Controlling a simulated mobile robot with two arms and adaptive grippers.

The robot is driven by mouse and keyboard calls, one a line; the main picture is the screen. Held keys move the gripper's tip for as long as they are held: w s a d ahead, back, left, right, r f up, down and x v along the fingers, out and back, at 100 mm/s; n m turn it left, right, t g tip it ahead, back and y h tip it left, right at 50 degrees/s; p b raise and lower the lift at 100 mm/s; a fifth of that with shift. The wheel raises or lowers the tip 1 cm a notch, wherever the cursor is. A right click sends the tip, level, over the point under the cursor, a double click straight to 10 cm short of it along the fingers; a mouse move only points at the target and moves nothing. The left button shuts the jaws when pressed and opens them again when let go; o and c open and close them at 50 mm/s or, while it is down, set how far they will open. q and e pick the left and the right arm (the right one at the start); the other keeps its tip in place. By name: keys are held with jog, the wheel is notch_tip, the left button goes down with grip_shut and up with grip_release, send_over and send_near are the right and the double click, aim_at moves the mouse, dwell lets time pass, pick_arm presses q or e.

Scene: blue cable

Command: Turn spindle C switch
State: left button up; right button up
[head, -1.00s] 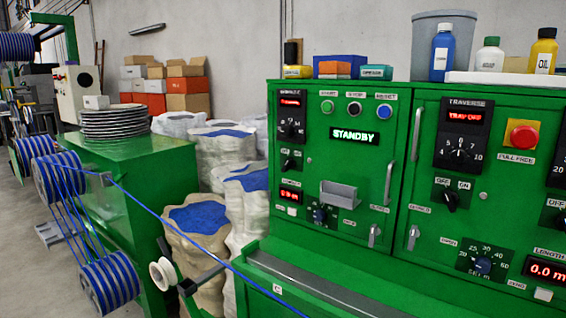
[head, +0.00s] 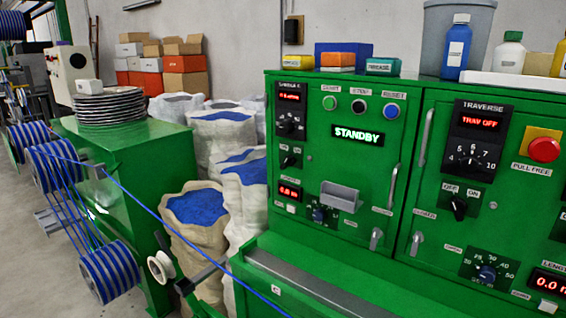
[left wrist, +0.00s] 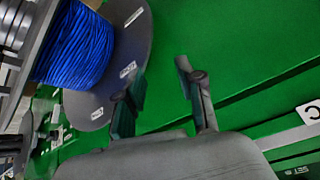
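The green control cabinet (head: 330,180) fills the right of the head view. Its left door has a small module at top left with a red display (head: 292,98), a dial (head: 289,125) and a black rotary switch (head: 289,160) below. A white C plate (head: 277,289) is on the lower green ledge; a C plate (left wrist: 311,112) also shows in the left wrist view. My left gripper (left wrist: 160,92) is open and empty, fingers apart over green metal. Neither gripper shows in the head view.
A spool of blue cable (left wrist: 75,45) is at upper left in the left wrist view. In the head view, a blue cable (head: 180,220) runs diagonally to the ledge. Sacks (head: 195,215) stand left of the cabinet. Another off-on switch (head: 459,207) and a red button (head: 543,150) are further right.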

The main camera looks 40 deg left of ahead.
pick_arm(q)
jog(key=w+a+r+t, duration=0.3)
jog(key=w+a+r, duration=0.4)
jog(key=a+r, duration=0.15)
jog(key=m+t+y, duration=0.2)
jog(key=t, duration=0.6)
send_near(285, 162)
jog(key=w+p, duration=0.3)
jog(key=w, duration=0.2)
jog(key=w+p, duration=0.2)
jog(key=shift+w+a+p, duration=0.35)
jog(key=shift+w+a, duration=0.05)
jog(key=shift+w+a+f, duration=0.1)
jog(key=shift+w+f, duration=0.1)
jog(key=shift+w, duration=0.45)
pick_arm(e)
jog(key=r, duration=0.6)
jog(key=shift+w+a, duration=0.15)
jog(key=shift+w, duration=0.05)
pick_arm(q)
grip_shut()
